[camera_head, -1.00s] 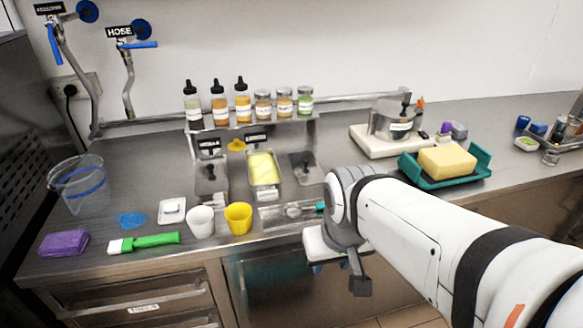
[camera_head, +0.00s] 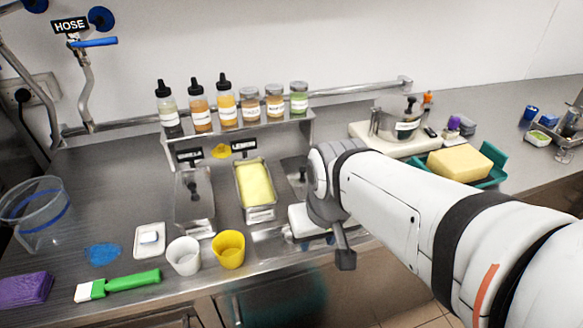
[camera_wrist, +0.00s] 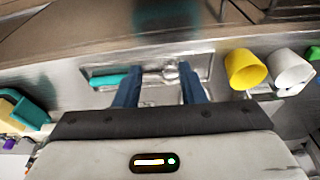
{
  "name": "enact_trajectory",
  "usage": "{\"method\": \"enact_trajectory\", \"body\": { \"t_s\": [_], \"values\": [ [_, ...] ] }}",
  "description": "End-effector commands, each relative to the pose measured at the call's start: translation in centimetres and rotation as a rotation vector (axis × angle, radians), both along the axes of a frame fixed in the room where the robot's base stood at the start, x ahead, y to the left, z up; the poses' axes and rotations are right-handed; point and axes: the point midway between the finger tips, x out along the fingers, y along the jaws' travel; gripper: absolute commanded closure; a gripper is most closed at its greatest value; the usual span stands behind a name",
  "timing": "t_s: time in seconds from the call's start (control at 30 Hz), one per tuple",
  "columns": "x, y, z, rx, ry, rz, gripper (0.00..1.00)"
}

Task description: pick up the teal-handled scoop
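The teal-handled scoop (camera_wrist: 108,80) lies in a shallow metal tray (camera_wrist: 206,60) in the wrist view, its handle to the left and its metal head in the middle. My gripper (camera_wrist: 158,76) is open, with its two blue fingers apart. The left finger overlaps the handle's inner end and the right one shows beside the metal head. I cannot tell how far the fingertips are above the scoop. In the head view my gripper (camera_head: 306,238) hangs over the tray (camera_head: 268,242) by the counter's front edge, and my arm hides most of the scoop.
A yellow cup (camera_head: 228,251) and a white cup (camera_head: 184,256) stand left of the tray. Behind are a tub of yellow ice cream (camera_head: 256,185) and a shelf of bottles. A teal tray with a yellow block (camera_head: 460,162) and a scale with a pot stand at right.

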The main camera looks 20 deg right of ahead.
Motion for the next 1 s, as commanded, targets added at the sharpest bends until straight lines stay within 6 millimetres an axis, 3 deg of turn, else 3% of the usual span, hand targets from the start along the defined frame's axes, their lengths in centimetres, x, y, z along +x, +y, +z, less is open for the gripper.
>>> {"method": "enact_trajectory", "body": {
  "t_s": [0.13, 0.27, 0.5, 0.7, 0.83, 1.0],
  "values": [
    [0.2, -0.1, 0.0, 0.005, 0.004, -0.024, 0.55],
    [1.8, -0.9, -0.2, 0.034, 0.033, -0.176, 0.55],
    [7.5, -5.4, -1.6, 0.128, 0.123, -0.837, 0.55],
    [11.0, -9.4, -3.2, 0.170, 0.172, -1.309, 0.55],
    [12.1, -10.8, -3.9, 0.181, 0.184, -1.473, 0.55],
    [12.4, -11.2, -5.3, 0.183, 0.191, -1.532, 0.55]
  ]
}}
